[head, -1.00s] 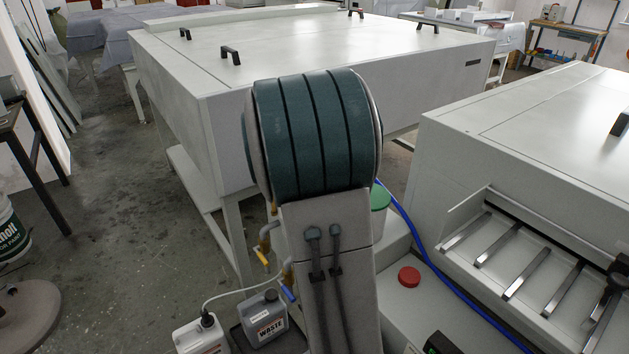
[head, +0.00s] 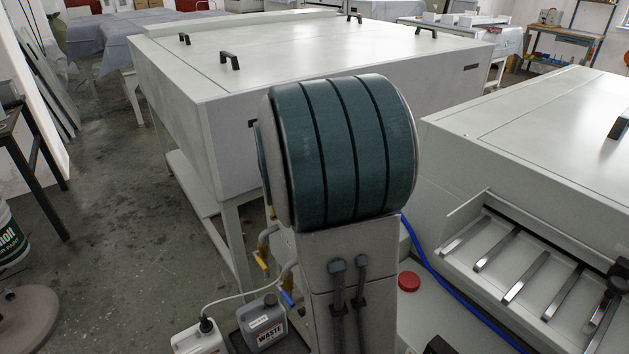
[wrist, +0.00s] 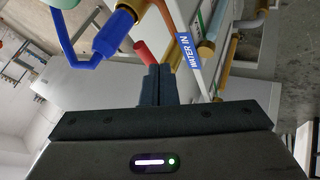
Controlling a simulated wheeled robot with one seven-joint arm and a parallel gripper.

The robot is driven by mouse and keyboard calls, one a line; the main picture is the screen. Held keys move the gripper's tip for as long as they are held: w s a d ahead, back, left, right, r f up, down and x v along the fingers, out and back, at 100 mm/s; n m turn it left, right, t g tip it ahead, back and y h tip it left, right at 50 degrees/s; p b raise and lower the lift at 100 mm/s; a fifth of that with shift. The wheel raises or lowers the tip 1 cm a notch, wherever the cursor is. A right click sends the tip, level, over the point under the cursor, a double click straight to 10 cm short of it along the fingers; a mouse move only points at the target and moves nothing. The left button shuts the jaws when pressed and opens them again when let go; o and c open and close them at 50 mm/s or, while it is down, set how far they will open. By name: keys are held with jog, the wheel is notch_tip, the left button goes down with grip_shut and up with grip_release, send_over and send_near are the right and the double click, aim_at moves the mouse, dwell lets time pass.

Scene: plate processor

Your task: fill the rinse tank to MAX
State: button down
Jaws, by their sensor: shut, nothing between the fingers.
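My gripper (wrist: 158,85) is shut and empty in the wrist view, its dark fingers pressed together. A blue "WATER IN" label (wrist: 189,53) is just right of the fingertips, on a white part. A blue hose or handle (wrist: 70,40) with a thick blue sleeve (wrist: 112,34) is up and left of the fingers. A red part (wrist: 145,53) shows right behind the fingertips; I cannot tell if they touch. In the head view, a yellow-handled valve (head: 261,261) and a blue-handled valve (head: 287,297) are beside my arm. The rinse tank and its MAX mark cannot be made out.
The processor (head: 540,150) with its slotted tray is at right, with a red button (head: 409,282) and blue hose (head: 432,265). A grey WASTE jug (head: 262,325) and white jug (head: 199,338) stand low in front. A large white cabinet (head: 320,60) is behind. Floor at left is open.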

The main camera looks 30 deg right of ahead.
jog(key=v, duration=0.9)
jog(key=s+a+r+n+g+y+p, duration=0.1)
jog(key=s+a+y+p, duration=0.5)
jog(key=s+a, duration=1.2)
jog(key=r+n+p, duration=0.1)
jog(key=p, duration=0.3)
jog(key=shift+s+a+g+y+p, duration=0.25)
jog(key=shift+s+g+y+p, duration=0.05)
jog(key=shift+s+g+p, duration=0.1)
jog(key=shift+r, duration=0.1)
